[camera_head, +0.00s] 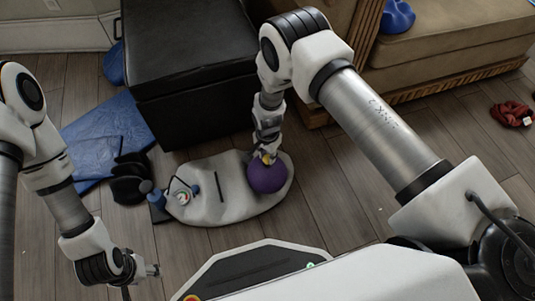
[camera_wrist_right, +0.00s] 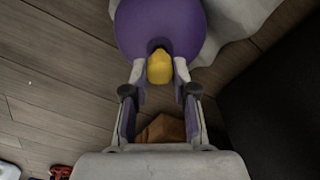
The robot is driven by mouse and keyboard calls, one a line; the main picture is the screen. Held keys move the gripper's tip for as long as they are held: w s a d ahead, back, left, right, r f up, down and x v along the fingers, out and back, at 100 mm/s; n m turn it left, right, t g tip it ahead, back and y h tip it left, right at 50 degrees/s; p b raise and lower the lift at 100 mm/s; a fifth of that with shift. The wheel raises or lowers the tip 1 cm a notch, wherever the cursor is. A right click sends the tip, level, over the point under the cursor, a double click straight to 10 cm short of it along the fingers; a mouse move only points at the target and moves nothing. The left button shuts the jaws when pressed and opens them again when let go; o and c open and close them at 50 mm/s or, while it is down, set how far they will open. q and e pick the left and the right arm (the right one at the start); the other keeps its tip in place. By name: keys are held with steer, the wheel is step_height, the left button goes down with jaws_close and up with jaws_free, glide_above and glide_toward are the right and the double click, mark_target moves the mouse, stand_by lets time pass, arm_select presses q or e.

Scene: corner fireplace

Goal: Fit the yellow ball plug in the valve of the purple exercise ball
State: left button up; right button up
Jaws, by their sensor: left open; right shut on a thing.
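The purple exercise ball (camera_head: 265,178) rests on a light grey sheet-like piece on the floor. My right gripper (camera_head: 267,154) is at the top of the ball, shut on the yellow ball plug (camera_head: 266,159). In the right wrist view, the plug (camera_wrist_right: 160,68) sits between the fingertips, against or just in front of a dark round spot on the ball (camera_wrist_right: 160,22), which looks like the valve. I cannot tell whether the plug is inside it. My left gripper (camera_head: 148,270) is open and empty, low at the left, away from the ball.
The grey sheet (camera_head: 222,212) also carries a small gauge (camera_head: 183,197). A blue mat (camera_head: 98,140) and dark items (camera_head: 130,180) lie left of it. A black ottoman (camera_head: 190,60) stands close behind. A sofa (camera_head: 450,45) is at the back right; a red cloth (camera_head: 512,114) lies at right.

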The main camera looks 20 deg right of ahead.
steer(key=shift+f+b, duration=1.35)
steer(key=shift+f, duration=0.05)
stand_by(0.4)
steer(key=o, duration=1)
steer(key=shift+c, duration=0.2)
steer(key=shift+r, duration=0.1)
step_height(320, 180, up, 12)
steer(key=shift+f, duration=0.1)
